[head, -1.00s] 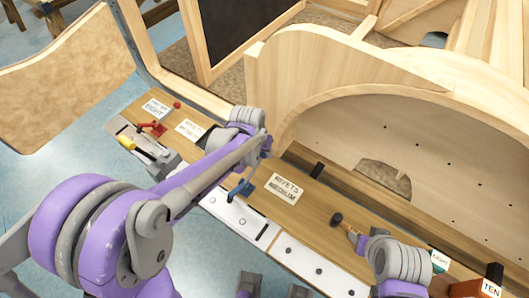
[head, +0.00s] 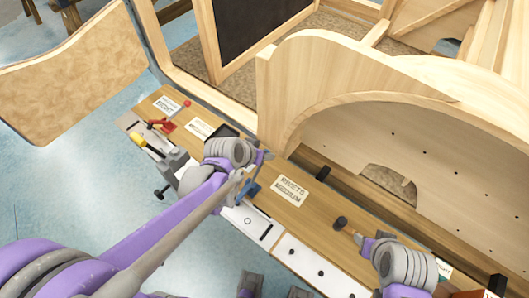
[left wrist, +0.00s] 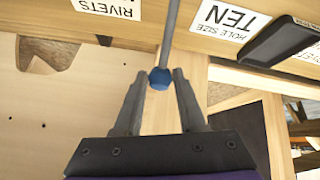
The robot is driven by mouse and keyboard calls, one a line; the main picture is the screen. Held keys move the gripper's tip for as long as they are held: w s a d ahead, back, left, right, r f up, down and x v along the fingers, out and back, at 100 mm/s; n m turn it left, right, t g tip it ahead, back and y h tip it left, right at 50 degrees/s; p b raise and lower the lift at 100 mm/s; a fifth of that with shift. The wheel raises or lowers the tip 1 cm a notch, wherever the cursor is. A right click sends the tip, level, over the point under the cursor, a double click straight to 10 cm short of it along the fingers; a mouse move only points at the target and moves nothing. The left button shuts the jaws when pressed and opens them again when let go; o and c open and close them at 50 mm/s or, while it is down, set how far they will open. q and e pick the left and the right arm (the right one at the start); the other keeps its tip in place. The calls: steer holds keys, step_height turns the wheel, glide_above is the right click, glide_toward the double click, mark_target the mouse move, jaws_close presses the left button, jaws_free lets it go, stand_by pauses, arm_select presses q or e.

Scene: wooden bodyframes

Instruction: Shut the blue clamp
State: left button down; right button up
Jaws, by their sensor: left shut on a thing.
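The blue clamp (head: 253,187) is on the white front strip of the workbench, partly hidden by my left arm in the head view. In the left wrist view its blue knob (left wrist: 160,78), at the end of a thin grey rod, is between my fingertips. My left gripper (left wrist: 159,75) is shut on this part. In the head view my left gripper (head: 258,163) reaches the clamp from above. My right gripper (head: 357,240) is low over the bench at the right, beside a small dark-headed mallet (head: 340,222); whether it holds the handle is unclear.
A red clamp (head: 162,125), a yellow-handled screwdriver (head: 142,140) and a grey vise (head: 172,163) are at the bench's left end. A dark tray (head: 222,133) and a RIVETS label (head: 291,191) lie on the wood. A curved wooden frame (head: 350,85) stands behind.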

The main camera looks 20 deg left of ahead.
arm_select(q)
steer(key=shift+s+f, duration=0.1)
steer(key=shift+s, duration=0.05)
steer(key=c, duration=0.5)
jaws_free()
steer(key=p+v, duration=0.2)
steer(key=v, duration=0.9)
steer(key=s+f+y, duration=0.1)
steer(key=s, duration=0.2)
steer(key=s+f+g, duration=0.1)
steer(key=s, duration=0.2)
steer(key=s+f+y, duration=0.1)
steer(key=s, duration=0.2)
steer(key=shift+s+a+n+g+y+p, duration=0.25)
steer(key=shift+a+n+g+y+p, duration=0.05)
steer(key=shift+a+n+g, duration=0.1)
